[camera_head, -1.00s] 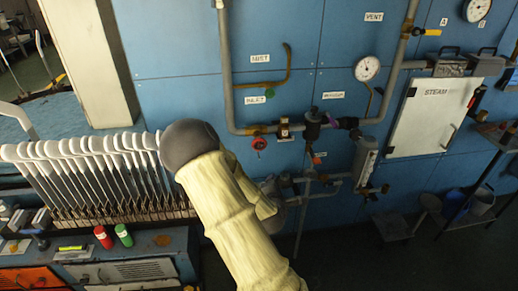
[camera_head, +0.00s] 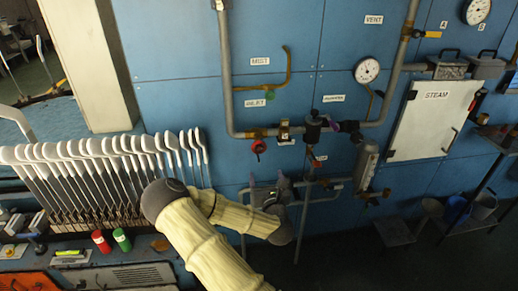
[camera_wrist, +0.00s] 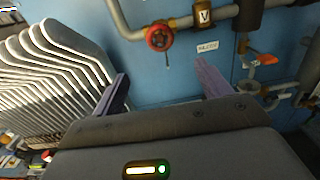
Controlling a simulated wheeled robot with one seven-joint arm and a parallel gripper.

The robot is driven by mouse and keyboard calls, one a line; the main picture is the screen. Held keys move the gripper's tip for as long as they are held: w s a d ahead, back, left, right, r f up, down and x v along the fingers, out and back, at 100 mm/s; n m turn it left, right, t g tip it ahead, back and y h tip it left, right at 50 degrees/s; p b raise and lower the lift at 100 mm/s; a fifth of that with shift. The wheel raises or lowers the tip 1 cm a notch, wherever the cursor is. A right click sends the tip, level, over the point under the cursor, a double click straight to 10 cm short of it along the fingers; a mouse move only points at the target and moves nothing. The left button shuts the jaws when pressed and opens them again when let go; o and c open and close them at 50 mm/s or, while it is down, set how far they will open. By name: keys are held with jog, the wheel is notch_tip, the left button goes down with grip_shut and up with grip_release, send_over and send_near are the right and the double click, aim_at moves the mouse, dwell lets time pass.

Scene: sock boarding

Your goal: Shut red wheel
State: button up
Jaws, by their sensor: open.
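The red wheel (camera_head: 259,146) is a small round handwheel at the lower left end of the pipework on the blue wall. It also shows in the wrist view (camera_wrist: 158,37), at top centre. My gripper (camera_wrist: 162,83) is open and empty. Its two dark fingers point at the wall, with the wheel above and between them in the wrist view. The gripper is apart from the wheel. In the head view my gripper is below the wheel and partly hidden by my cream-sleeved arm.
A red-orange lever (camera_head: 317,157) sits on the pipe to the right. Several white sock boards (camera_head: 90,155) stand in a row at left, near my arm. A pressure gauge (camera_head: 367,70) and a white steam cabinet (camera_head: 432,120) are further right.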

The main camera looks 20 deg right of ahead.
aim_at(259, 150)
jog(key=p+x, duration=0.3)
jog(key=x, duration=1.3)
jog(key=shift+w+d+f, duration=0.1)
jog(key=shift+w, duration=0.25)
jog(key=c, duration=1)
